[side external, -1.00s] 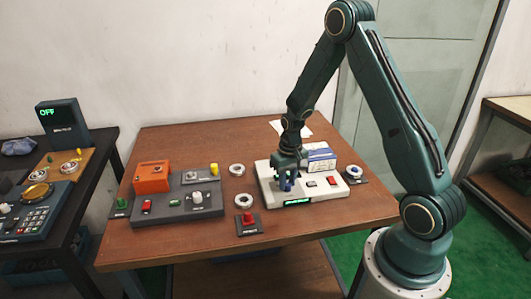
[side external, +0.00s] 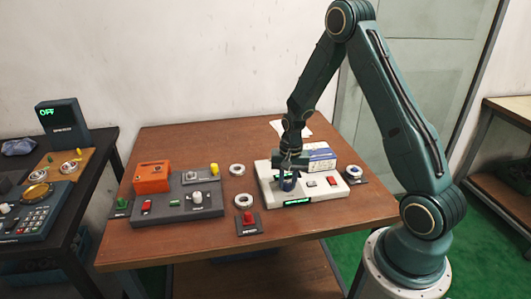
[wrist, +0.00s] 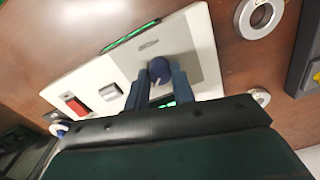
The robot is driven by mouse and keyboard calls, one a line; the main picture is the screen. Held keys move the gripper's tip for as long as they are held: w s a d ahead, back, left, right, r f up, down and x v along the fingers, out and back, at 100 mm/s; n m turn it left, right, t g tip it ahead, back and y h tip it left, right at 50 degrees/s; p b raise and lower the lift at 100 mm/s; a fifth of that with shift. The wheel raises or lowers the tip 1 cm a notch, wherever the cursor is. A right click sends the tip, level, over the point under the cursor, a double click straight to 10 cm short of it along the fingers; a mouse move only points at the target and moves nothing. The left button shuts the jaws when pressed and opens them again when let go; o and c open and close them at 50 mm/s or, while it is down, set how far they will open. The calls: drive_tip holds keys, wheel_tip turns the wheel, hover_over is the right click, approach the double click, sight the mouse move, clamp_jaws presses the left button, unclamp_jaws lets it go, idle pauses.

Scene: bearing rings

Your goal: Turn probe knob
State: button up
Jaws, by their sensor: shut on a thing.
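The probe knob is a dark blue knob (wrist: 160,68) on the grey plate of a white panel (wrist: 202,40). In the side external view the panel (side external: 338,190) lies on the right part of the brown table, and the knob (side external: 288,183) is at its left end, partly hidden by my gripper. My gripper (wrist: 163,82) is shut on the knob from above, with a blue finger on each side of it. In the side external view my gripper (side external: 289,172) points straight down at the panel. The panel also carries a red switch (wrist: 74,104), a square button (wrist: 109,91) and a green-lit display (side external: 298,201).
A blue and white box (side external: 321,158) stands close behind the panel. Metal rings (side external: 244,201) lie left of it, near a red-button block (side external: 249,224). A grey control box (side external: 178,208) and an orange box (side external: 152,177) are farther left. Bare table lies at the front.

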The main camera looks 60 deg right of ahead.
sight(289, 184)
drive_tip(key=o, duration=1)
drive_tip(key=shift+r, duration=0.1)
wheel_tip(289, 184, up, 14)
drive_tip(key=shift+s+d+f, duration=0.15)
idle(0.3)
drive_tip(key=s+a+r+n+t, duration=0.2)
drive_tip(key=s+a+r+n, duration=0.45)
drive_tip(key=a+r, duration=0.45)
drive_tip(key=s+a+r+n+t, duration=0.1)
drive_tip(key=s+a, duration=0.1)
drive_tip(key=s, duration=0.2)
drive_tip(key=s+a+r+n+t, duration=0.1)
drive_tip(key=s+a+r+n, duration=0.1)
drive_tip(key=s, duration=0.2)
drive_tip(key=s+a+r+n+t, duration=0.1)
drive_tip(key=s+a+n, duration=0.1)
drive_tip(key=s, duration=0.2)
drive_tip(key=shift+s+r, duration=0.2)
drive_tip(key=shift+r, duration=0.1)
